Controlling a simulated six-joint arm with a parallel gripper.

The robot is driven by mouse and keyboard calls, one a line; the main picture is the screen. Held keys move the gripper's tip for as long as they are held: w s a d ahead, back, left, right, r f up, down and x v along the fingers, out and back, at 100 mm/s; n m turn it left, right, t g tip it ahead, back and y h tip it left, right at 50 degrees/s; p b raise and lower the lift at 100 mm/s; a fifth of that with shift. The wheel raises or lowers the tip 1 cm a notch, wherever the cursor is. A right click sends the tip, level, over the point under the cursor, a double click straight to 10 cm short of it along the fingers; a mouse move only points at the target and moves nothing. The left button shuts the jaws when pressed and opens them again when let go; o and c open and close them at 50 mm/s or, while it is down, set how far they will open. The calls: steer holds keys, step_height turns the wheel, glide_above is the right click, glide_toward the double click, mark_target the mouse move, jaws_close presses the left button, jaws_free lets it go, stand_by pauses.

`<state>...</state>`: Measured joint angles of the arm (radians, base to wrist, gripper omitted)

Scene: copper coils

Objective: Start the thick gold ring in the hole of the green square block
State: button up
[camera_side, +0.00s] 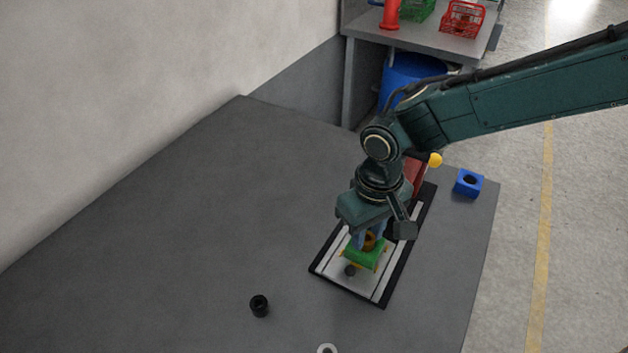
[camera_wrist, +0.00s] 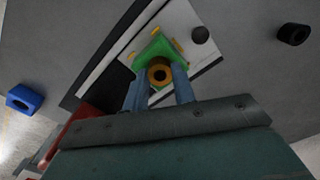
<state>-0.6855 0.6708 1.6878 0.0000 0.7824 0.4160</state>
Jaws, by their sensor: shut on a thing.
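The green square block (camera_side: 360,259) sits on the light plate with a dark border, and it also shows in the wrist view (camera_wrist: 151,49). The thick gold ring (camera_side: 369,242) is between my gripper's blue fingers, right at the top of the block; in the wrist view the ring (camera_wrist: 160,73) shows its dark bore and overlaps the block. My gripper (camera_side: 370,238) points down over the block and is shut on the ring. The block's hole is hidden behind the ring and fingers, so I cannot tell whether the ring has entered it.
The plate (camera_side: 328,263) lies on a grey table (camera_side: 190,230). A dark knob (camera_side: 350,270) is beside the block. A black cylinder (camera_side: 260,306) stands front left, a blue holed block (camera_side: 468,183) back right, and a white ring (camera_side: 327,349) at the front edge. The table's left is clear.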

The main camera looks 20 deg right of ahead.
steer(key=o, duration=1.1)
steer(key=shift+o, duration=0.4)
steer(key=o, duration=0.4)
steer(key=shift+r, duration=0.1)
steer(key=shift+r, duration=3.4)
steer(key=shift+d+r, duration=0.1)
